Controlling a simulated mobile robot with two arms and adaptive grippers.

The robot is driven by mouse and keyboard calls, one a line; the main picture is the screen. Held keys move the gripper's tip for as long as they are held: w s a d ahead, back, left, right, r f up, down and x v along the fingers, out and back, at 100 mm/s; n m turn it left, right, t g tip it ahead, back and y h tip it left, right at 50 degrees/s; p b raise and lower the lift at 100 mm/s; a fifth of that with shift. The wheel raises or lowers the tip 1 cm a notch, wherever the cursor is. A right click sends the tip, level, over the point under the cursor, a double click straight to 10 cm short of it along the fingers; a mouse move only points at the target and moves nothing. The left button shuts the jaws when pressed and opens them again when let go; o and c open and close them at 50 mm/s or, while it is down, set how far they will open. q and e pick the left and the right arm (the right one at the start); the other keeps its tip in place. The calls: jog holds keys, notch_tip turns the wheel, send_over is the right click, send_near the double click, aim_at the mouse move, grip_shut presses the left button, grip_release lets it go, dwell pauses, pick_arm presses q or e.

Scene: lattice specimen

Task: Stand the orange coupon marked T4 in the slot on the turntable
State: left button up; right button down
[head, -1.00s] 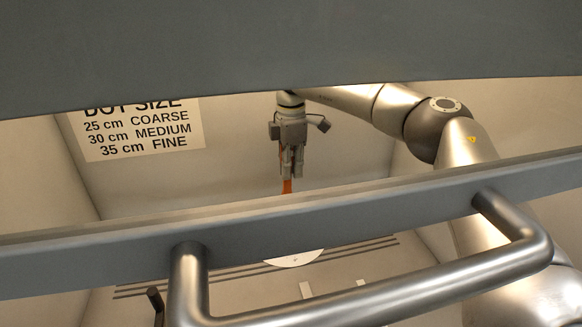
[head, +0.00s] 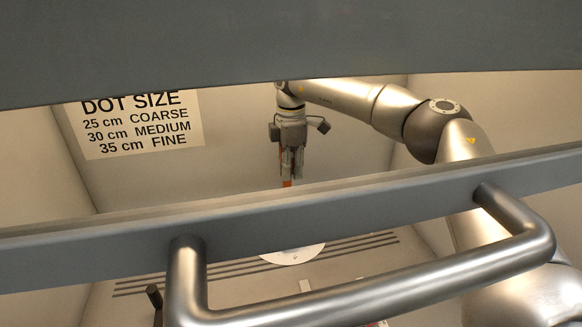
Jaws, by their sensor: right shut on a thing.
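My right gripper (head: 290,170) hangs pointing down inside the booth, seen through the gap in the grey frame. It is shut on the orange coupon (head: 287,183), of which only a short strip shows below the fingers. The grey bar hides the coupon's lower end, and I cannot read its marking. The white round turntable (head: 293,256) shows in part below the bar, under the gripper. Its slot cannot be made out. My left gripper is not in view.
A grey frame bar (head: 300,210) with a metal handle (head: 370,296) crosses in front of the booth. A grey panel (head: 290,45) covers the top. A dot size sign (head: 140,122) hangs on the back wall. Dark lines (head: 365,246) mark the floor beside the turntable.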

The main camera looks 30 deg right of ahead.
jog(key=shift+f, duration=0.55)
jog(key=shift+f+b, duration=0.2)
jog(key=shift+b, duration=0.1)
jog(key=shift+f+b, duration=0.35)
jog(key=shift+f, duration=0.4)
jog(key=shift+f+b, duration=0.45)
jog(key=shift+f, duration=0.55)
dwell(0.6)
jog(key=c, duration=1.5)
grip_release()
jog(key=shift+o, duration=0.2)
jog(key=o, duration=0.5)
